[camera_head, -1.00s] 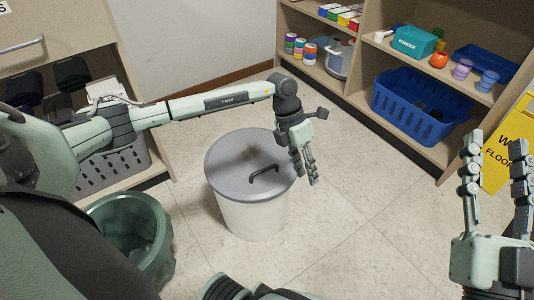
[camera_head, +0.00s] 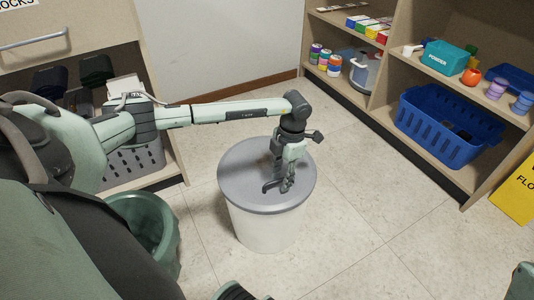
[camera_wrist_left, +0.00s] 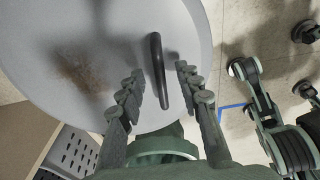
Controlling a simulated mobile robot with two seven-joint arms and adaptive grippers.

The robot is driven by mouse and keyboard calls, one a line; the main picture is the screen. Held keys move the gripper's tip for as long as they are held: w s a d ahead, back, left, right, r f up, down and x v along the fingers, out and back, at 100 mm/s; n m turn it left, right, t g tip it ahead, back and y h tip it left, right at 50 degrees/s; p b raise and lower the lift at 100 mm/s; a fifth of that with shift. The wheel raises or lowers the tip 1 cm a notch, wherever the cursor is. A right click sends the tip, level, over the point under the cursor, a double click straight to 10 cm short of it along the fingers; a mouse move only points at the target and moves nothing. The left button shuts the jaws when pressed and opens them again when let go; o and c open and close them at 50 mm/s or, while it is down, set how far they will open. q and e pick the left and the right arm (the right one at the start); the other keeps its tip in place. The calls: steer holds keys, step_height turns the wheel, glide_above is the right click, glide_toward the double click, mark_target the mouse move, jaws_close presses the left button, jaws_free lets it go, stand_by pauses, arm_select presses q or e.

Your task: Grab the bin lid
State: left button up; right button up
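The bin lid (camera_head: 237,181) is a round grey disc lying on the white bin (camera_head: 268,228); it also fills much of the left wrist view (camera_wrist_left: 55,45). A dark bar handle (camera_wrist_left: 158,70) stands on its top. My left gripper (camera_head: 280,187) points down over the lid at the handle, partly hiding it. In the left wrist view its fingers (camera_wrist_left: 160,78) are open, one on each side of the handle, with gaps visible.
A green waste bin (camera_head: 150,228) stands left of the white bin. Shelves on the right hold a blue basket (camera_head: 438,138) and a teal box (camera_head: 446,57). A yellow floor sign (camera_head: 516,190) stands at the right edge. Tiled floor right of the bin is clear.

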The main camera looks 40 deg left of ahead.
arm_select(q)
steer(key=shift+c, duration=0.5)
jaws_close()
steer(key=shift+r, duration=0.1)
